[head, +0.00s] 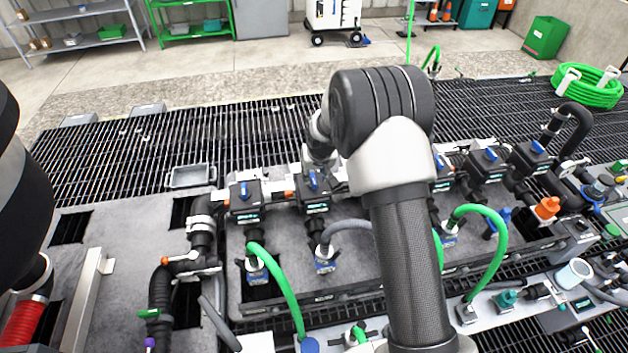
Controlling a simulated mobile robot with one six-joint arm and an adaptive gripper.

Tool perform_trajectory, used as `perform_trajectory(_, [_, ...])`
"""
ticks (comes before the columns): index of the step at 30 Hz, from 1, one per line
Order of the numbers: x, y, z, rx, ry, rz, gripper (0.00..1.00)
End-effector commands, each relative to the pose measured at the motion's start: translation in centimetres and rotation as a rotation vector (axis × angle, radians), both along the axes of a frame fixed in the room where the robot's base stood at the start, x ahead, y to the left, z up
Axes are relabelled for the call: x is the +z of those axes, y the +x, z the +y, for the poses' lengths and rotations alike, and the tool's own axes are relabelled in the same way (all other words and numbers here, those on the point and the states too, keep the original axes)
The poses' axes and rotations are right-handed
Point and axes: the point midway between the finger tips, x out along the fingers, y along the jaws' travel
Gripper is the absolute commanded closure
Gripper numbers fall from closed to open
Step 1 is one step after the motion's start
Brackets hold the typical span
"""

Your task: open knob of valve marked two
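A row of black valves with blue knobs runs along the manifold. The leftmost valve (245,200) has its blue knob on top. The second valve from the left (316,196) also has a blue knob (313,180). Their markings are too small to read, so I cannot tell which is marked two. The end of my arm, with my gripper (321,160), comes down close behind or above the second valve's knob. Its fingers are not clear, and I cannot tell whether they touch the knob. My forearm hides the middle of the row. More valves (489,167) show to the right.
Green hoses (278,285) and a grey hose (347,226) rise in front of the valves. Black grating (190,140) lies behind the manifold. A small grey tray (190,176) sits left of the valves. A coiled green hose (588,92) lies at far right.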

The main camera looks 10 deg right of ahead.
Motion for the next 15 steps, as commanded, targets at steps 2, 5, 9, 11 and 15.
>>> perform_trajectory(2, [-1.7, 0.6, 0.0, 0.000, 0.000, 0.001, 0.68])
perform_trajectory(5, [-2.9, 1.2, 0.0, 0.000, 0.000, 0.001, 0.68])
perform_trajectory(9, [-4.0, 1.6, 0.0, 0.000, 0.000, 0.000, 0.68])
perform_trajectory(11, [-4.2, 1.8, 0.0, 0.000, 0.000, 0.000, 0.68])
perform_trajectory(15, [-4.4, 1.8, 0.0, 0.000, 0.000, 0.000, 0.68])
